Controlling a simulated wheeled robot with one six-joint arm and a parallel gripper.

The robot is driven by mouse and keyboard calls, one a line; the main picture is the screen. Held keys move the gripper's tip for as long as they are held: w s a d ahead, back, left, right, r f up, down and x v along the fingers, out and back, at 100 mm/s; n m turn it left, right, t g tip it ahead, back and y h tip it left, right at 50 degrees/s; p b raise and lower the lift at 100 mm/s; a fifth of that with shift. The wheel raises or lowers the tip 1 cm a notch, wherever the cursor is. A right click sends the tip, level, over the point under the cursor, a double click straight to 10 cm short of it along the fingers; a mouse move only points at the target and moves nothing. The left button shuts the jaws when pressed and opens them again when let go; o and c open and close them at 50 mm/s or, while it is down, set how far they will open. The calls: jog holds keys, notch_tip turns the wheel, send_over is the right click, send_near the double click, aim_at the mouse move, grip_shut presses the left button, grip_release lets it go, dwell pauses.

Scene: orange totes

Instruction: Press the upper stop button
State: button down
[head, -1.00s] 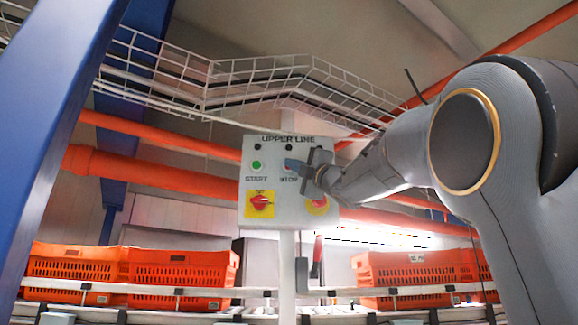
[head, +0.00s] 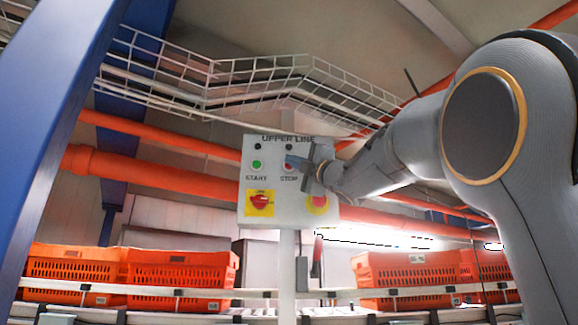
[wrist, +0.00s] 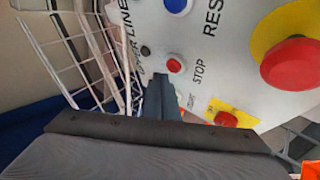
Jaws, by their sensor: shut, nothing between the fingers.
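The grey panel marked UPPER LINE (head: 249,184) stands upright on a post. The red stop button (wrist: 175,65) shows clearly above the STOP label in the wrist view. In the head view the stop button (head: 288,168) is partly hidden by my gripper (head: 288,162). My gripper, also in the wrist view (wrist: 161,80), is shut and empty, its blue-grey fingertips pointing at the panel close beside the stop button. I cannot tell whether they touch the panel.
The panel also has a green start button (head: 257,165), a red switch on yellow (head: 260,202), a large red button on yellow (wrist: 292,62) and a blue button (wrist: 178,5). A wire cable tray (head: 255,75) runs above. Orange crates (head: 180,272) stand behind, below.

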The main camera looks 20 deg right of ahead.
jog(key=shift+s+a+b, duration=0.25)
jog(key=shift+s+b, duration=0.15)
jog(key=shift+s, duration=0.8)
jog(key=shift+s+a+b, duration=0.25)
jog(key=shift+s+b, duration=0.15)
jog(key=shift+s, duration=0.8)
